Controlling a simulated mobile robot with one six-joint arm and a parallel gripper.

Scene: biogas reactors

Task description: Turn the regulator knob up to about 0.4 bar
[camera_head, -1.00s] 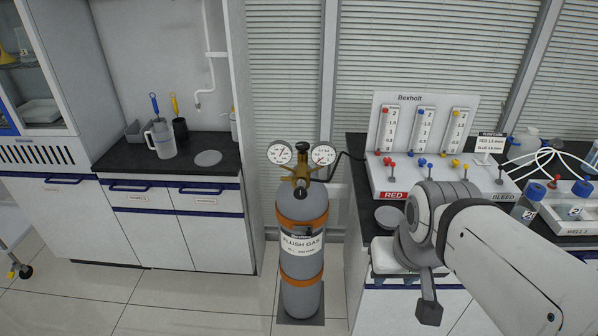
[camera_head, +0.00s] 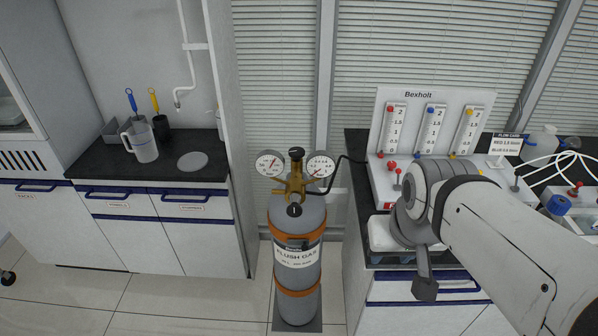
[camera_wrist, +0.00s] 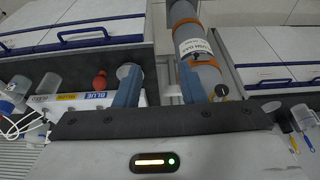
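The grey flush gas cylinder (camera_head: 297,270) stands upright on the floor with orange bands. A brass regulator (camera_head: 294,184) sits on top, with a black knob (camera_head: 296,153) between a left gauge (camera_head: 269,164) and a right gauge (camera_head: 320,166). The needle readings are too small to tell. A second dark round part (camera_head: 294,210) sits lower at the cylinder's neck. In the wrist view, my gripper (camera_wrist: 160,84) has its two blue-grey fingers apart with nothing held.
A flow panel (camera_head: 428,125) with coloured knobs stands on the right bench, behind my arm. A black hose runs from the regulator towards it. The left counter (camera_head: 120,172) holds a jug (camera_head: 142,143). Open floor lies left of the cylinder.

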